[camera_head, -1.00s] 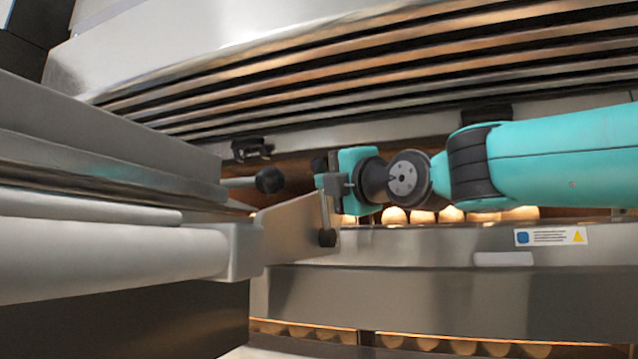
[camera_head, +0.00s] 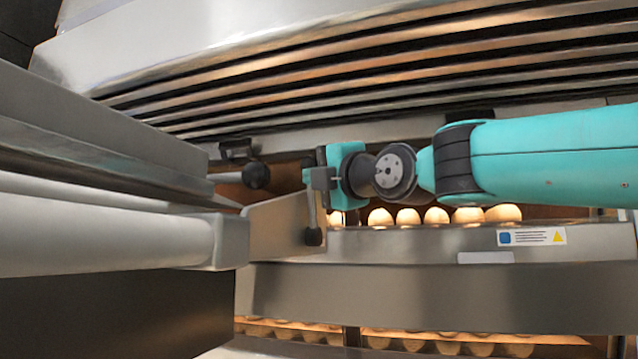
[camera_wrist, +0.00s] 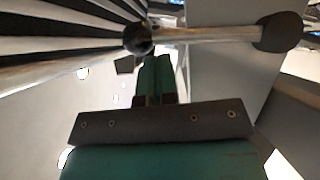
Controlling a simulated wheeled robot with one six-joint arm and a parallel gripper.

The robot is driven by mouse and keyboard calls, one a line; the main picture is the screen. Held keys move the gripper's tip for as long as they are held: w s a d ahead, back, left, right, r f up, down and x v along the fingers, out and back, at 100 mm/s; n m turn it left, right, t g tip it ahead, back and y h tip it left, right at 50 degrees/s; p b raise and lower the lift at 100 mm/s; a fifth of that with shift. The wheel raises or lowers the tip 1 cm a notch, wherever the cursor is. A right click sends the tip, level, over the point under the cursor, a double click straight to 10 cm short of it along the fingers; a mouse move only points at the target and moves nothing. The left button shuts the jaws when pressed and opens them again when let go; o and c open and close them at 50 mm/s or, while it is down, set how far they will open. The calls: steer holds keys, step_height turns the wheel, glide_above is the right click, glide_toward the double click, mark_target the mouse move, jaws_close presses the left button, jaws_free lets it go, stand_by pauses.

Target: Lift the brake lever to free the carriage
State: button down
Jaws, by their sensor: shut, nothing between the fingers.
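A thin metal lever with a black knob, apparently the brake lever (camera_head: 313,237), hangs down beside a flat metal plate (camera_head: 277,225) at the carriage end in the head view. In the wrist view its rod (camera_wrist: 205,34) runs across the top, with a large dark knob at the right. My gripper (camera_wrist: 155,62) is shut and empty, its teal fingers pointing at the rod's left part. I cannot tell whether the fingers touch the rod.
A second rod with a black ball (camera_head: 256,176) sticks out left of my gripper. Oven louvres (camera_head: 330,75) slope above. The carriage's grey roller (camera_head: 100,225) fills the left.

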steer(key=s+a+b+v, duration=0.1)
steer(key=b+v, duration=0.6)
steer(key=v, duration=0.5)
steer(key=shift+a, duration=0.35)
steer(key=shift+s, duration=0.1)
